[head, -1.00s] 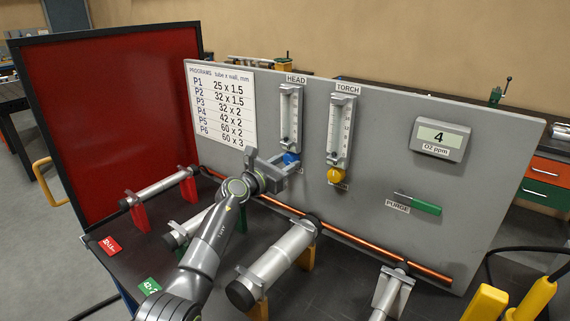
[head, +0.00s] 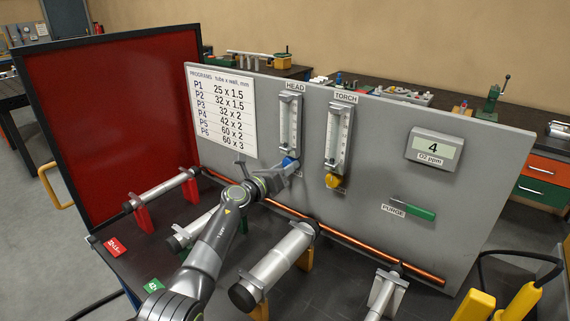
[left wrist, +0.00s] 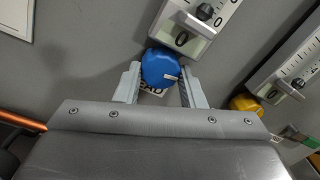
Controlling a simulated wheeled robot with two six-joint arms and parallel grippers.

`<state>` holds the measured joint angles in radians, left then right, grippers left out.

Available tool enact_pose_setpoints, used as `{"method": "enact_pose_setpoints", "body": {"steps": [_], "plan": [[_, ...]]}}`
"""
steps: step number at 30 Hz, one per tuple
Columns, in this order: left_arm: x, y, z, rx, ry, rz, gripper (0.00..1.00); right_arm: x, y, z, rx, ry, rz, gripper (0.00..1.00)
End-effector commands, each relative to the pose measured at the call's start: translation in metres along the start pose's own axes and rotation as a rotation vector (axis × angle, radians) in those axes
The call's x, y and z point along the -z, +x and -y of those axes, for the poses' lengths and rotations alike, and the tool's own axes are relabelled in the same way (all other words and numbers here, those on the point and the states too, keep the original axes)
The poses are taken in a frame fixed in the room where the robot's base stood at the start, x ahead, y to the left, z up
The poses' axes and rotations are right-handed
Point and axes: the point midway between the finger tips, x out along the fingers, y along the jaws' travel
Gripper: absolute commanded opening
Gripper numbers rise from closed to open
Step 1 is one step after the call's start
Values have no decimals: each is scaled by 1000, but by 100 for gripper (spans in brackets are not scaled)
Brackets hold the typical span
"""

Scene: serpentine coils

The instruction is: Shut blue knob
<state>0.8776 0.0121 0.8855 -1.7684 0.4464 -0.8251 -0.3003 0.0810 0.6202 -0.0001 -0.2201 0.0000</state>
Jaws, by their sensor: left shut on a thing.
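The blue knob (head: 289,162) sits under the flow tube labelled HEAD (head: 290,122) on the grey panel. It also shows in the left wrist view (left wrist: 160,66), with a white mark on its lower right side. My left gripper (head: 286,168) reaches the knob from the lower left. In the left wrist view its fingers (left wrist: 158,82) stand on both sides of the knob and are shut on it. The bottom of the HEAD tube's scale, with a dark float near the 0, shows above the knob there. My right gripper is not in view.
A yellow knob (head: 333,181) sits under the TORCH tube (head: 338,137), just right of the blue one. A green PURGE lever (head: 418,212) and an O2 display (head: 434,148) reading 4 are farther right. A copper pipe (head: 340,238) runs along the panel's foot, behind several tube samples.

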Motion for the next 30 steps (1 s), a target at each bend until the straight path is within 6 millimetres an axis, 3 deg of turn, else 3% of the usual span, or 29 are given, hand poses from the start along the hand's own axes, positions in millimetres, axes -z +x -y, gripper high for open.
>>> {"method": "enact_pose_setpoints", "body": {"steps": [21,22,26,30], "plan": [[1,0,0,-1,-91,4,13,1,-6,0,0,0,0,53],[1,0,0,-1,-91,4,39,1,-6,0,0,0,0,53],[1,0,0,-1,-90,4,56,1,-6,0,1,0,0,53],[0,0,0,-1,-90,4,58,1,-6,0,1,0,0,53]]}}
